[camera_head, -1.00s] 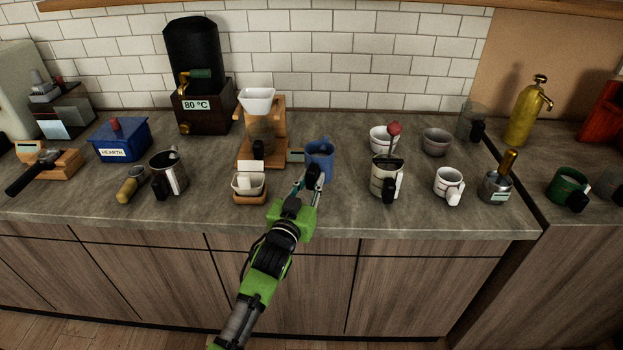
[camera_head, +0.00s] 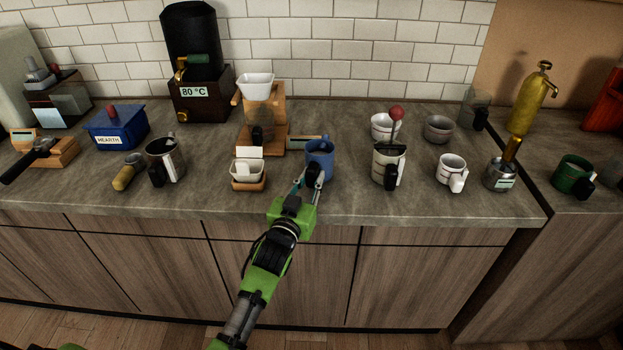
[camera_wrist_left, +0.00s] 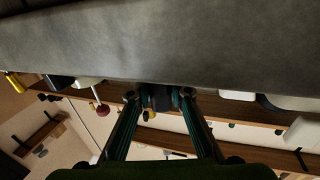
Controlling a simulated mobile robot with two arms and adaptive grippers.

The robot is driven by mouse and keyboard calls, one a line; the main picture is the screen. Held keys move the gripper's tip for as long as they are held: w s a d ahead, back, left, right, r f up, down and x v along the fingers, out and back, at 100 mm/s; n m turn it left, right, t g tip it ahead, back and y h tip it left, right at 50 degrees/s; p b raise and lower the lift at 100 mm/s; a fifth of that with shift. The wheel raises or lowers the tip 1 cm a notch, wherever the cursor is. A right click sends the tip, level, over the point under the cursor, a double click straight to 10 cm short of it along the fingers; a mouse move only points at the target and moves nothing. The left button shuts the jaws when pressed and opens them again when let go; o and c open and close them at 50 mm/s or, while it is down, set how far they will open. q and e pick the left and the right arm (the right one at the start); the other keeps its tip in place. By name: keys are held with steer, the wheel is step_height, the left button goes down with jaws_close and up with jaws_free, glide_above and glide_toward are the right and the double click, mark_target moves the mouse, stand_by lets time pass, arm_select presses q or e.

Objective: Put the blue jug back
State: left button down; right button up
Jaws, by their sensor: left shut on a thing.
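The blue jug (camera_head: 320,153) is at the front middle of the counter in the head view. Its dark handle faces me. My left gripper (camera_head: 313,176) reaches it from the front and is shut on the handle. The left wrist view shows my left fingertips (camera_wrist_left: 159,95) closed around a dark piece, with the jug's body not clear there. The jug looks upright. I cannot tell whether its bottom touches the counter. My right gripper is not in view.
On the counter (camera_head: 340,205), a wooden dripper stand (camera_head: 268,143) and a small white container (camera_head: 247,172) are left of the jug. A steel pitcher with a black handle (camera_head: 388,165) and a white mug (camera_head: 451,170) are to its right. The front strip is clear.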

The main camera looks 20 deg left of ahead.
arm_select(q)
steer(key=shift+f+b, duration=0.3)
steer(key=shift+f, duration=0.05)
steer(key=c, duration=1.8)
jaws_free()
steer(key=shift+f, duration=0.1)
steer(key=shift+s, duration=0.1)
steer(key=s, duration=1.2)
steer(key=shift+f, duration=0.1)
